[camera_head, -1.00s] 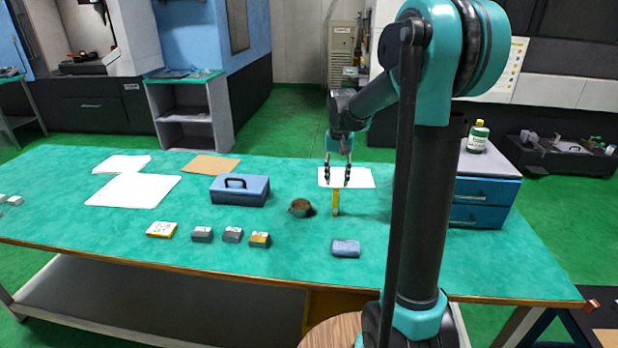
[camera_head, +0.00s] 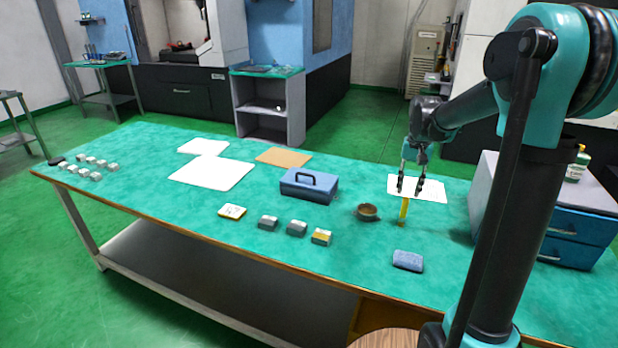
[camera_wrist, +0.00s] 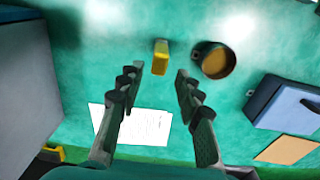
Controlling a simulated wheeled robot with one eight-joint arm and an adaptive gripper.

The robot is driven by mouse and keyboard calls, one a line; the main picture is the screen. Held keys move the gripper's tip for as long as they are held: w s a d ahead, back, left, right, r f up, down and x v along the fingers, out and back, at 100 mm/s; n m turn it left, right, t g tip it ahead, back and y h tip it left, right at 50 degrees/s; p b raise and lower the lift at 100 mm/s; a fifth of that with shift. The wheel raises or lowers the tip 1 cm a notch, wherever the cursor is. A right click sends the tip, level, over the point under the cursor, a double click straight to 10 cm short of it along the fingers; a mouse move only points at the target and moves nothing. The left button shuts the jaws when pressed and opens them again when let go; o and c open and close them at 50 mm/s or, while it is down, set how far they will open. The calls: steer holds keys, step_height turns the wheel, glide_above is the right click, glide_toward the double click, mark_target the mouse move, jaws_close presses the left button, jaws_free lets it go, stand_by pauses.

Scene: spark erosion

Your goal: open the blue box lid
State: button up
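The blue box (camera_head: 309,187) with a dark carry handle (camera_head: 312,179) on its lid stands on the green table, and the lid is closed. In the wrist view part of the blue box (camera_wrist: 288,108) shows at the right edge. My gripper (camera_head: 410,190) hangs above the table to the right of the box, apart from it. In the wrist view my gripper (camera_wrist: 155,82) has its two fingers spread with nothing between them. A yellow upright object (camera_head: 404,211) stands below the fingers, and it shows just beyond the fingertips in the wrist view (camera_wrist: 161,57).
A brown-filled cup (camera_head: 367,212) stands between box and gripper. Several small blocks (camera_head: 297,228) and a blue pad (camera_head: 408,260) lie toward the front edge. White sheets (camera_head: 212,174) and a brown sheet (camera_head: 284,157) lie flat. A blue drawer cabinet (camera_head: 568,250) stands at right.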

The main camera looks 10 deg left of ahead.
steer(key=w+a+r+n+t+y, duration=0.1)
steer(key=w+a+r+n, duration=0.15)
steer(key=a+n, duration=0.35)
steer(key=w+a+r+n+t+y, duration=0.1)
steer(key=a+r+n, duration=0.2)
steer(key=a, duration=0.5)
steer(key=n+t+y, duration=0.1)
steer(key=n+y, duration=0.1)
steer(key=n, duration=0.7)
glide_toward(307, 175)
steer(key=x, duration=0.8)
steer(key=shift+w+a+r, duration=0.25)
steer(key=shift+a+r, duration=0.05)
steer(key=shift+a, duration=0.1)
steer(key=shift+c, duration=0.6)
jaws_close()
